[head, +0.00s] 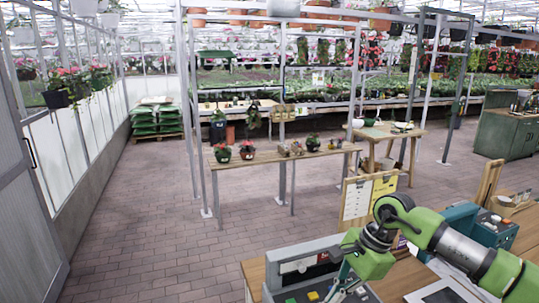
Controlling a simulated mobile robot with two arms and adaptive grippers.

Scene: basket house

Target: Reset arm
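One green and dark grey arm of mine (430,232) comes in from the lower right and bends down at its wrist. My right gripper (345,287) is at the bottom edge, beside a grey-green machine (293,268) on a wooden counter (254,275). It is small and partly cut off, so its finger opening is unclear. I cannot tell whether it touches the machine. My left gripper is not in view.
A wooden table (262,159) with potted plants stands mid-room, and another table (385,131) is behind it. A teal device (490,228) is at right. A green cabinet (507,135) stands far right. The brick floor (140,220) at left is clear.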

